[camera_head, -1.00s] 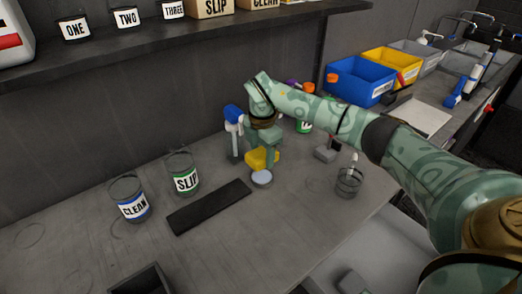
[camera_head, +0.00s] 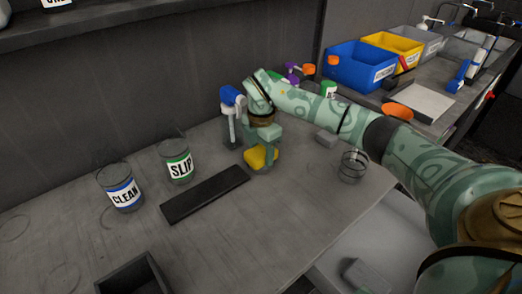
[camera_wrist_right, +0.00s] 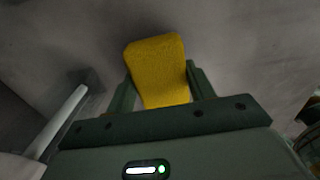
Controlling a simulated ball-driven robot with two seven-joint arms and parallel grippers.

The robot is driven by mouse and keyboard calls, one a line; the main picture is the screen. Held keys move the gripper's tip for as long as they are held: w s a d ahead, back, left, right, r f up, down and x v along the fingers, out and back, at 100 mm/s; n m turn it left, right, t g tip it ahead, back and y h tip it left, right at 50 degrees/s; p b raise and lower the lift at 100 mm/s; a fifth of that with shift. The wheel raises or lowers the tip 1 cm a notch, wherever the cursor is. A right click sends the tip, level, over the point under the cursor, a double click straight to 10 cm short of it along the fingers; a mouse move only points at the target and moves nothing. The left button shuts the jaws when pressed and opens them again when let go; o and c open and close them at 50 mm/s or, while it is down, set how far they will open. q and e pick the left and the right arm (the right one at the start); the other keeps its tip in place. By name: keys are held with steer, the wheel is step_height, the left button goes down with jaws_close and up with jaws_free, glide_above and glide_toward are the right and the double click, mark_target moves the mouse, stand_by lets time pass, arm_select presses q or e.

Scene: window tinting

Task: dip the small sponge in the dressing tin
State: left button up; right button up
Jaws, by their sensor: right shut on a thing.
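The small sponge (camera_head: 261,158) is a yellow block. My right gripper (camera_head: 262,148) is shut on it, low over the grey bench. In the right wrist view the sponge (camera_wrist_right: 160,70) sticks out between the two fingers (camera_wrist_right: 158,92), with grey surface beyond it. I see no tin that I can name as the dressing tin in either view now; whether the sponge or gripper hides it I cannot tell. My left gripper is not in view.
A dark open box (camera_head: 135,276) is at the front.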

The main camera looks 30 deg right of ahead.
mark_target(261, 150)
steer(key=shift+f, duration=0.5)
stand_by(0.5)
steer(key=shift+f, duration=0.1)
stand_by(1.5)
step_height(261, 150, up, 7)
steer(key=p, duration=0.6)
stand_by(0.3)
stand_by(0.5)
